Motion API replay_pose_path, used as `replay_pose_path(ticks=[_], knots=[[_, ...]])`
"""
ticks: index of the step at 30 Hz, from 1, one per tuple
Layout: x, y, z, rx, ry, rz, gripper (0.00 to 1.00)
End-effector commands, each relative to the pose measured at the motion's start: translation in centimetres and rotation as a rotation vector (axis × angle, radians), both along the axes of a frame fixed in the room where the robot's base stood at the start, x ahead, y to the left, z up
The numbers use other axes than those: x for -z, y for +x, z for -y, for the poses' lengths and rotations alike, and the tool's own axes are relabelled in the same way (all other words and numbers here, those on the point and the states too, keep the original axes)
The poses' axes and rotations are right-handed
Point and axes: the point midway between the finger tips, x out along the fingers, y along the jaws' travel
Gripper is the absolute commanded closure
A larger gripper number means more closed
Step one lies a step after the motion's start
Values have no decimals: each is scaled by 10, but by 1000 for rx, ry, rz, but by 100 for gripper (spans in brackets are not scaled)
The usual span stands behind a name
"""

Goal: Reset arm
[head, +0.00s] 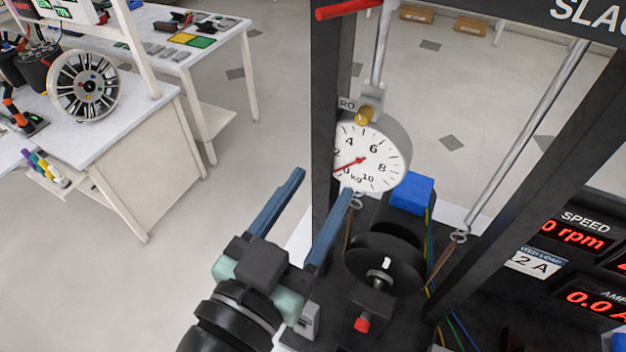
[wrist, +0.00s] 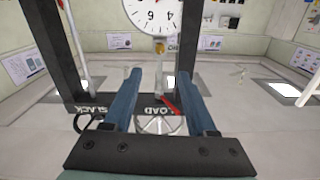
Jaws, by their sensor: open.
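My gripper (head: 322,182) is open, with its two blue fingers apart and nothing between them. In the head view it is at the lower middle, just left of the rig's frame (head: 325,120) and dial. In the wrist view the open fingers (wrist: 160,72) reach up the picture, with the rig's dark frame beyond them. The dial gauge (head: 370,157) has a white face and a red needle pointing low, close to the zero end. In the wrist view the dial (wrist: 152,12) appears upside down at the top. A red lever (head: 347,9) shows at the rig's top.
The rig holds a black wheel (head: 384,262), a blue block (head: 411,194) and a red knob (head: 362,324) close to my gripper's right. Red displays (head: 578,233) read 0 rpm and 0.0 A. Benches (head: 150,110) stand at left, with open floor (head: 235,160) between.

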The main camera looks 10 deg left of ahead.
Motion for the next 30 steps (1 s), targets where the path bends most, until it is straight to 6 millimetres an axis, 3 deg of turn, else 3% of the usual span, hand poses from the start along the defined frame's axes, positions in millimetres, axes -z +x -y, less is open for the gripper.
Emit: replay_pose_path(ticks=[20,25,30], knots=[[-2,5,0,-8,7,17,43],[-36,37,5,-73,21,142,43],[-110,52,22,-152,-20,378,43]])
